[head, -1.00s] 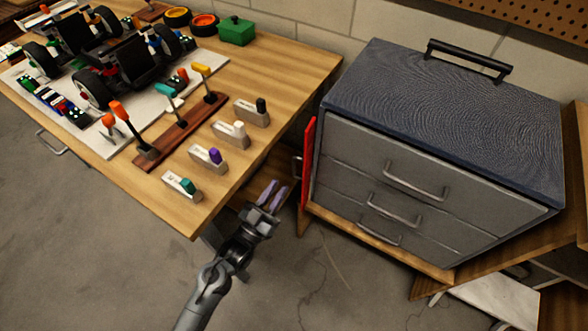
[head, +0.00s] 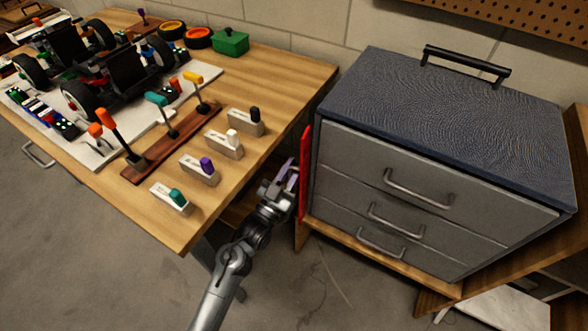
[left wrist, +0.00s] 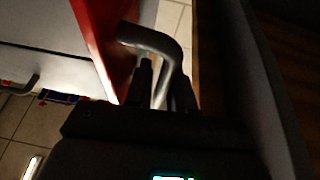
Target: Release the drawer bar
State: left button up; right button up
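The red drawer bar (head: 306,172) stands upright along the left edge of the grey drawer chest (head: 340,180). In the left wrist view the red bar (left wrist: 103,40) carries a curved grey handle (left wrist: 152,40). My left gripper (head: 286,174) is at the bar's left side, between table and chest. Its fingers look parted, and in the left wrist view the handle's bent end lies between the fingertips (left wrist: 163,85). Whether a finger touches the handle is hard to tell in the dark. My right gripper is not in view.
The wooden table (head: 225,185) is close on the left, with small coloured-knob blocks (head: 200,172) near its edge. A car chassis (head: 105,65) stands on it. The chest has three drawers with handles (head: 415,188), all looking shut. The gap between table and chest is narrow.

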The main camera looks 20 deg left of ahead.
pick_arm(q)
jog(key=shift+w+r, duration=0.1)
jog(key=shift+w, duration=0.1)
grip_shut()
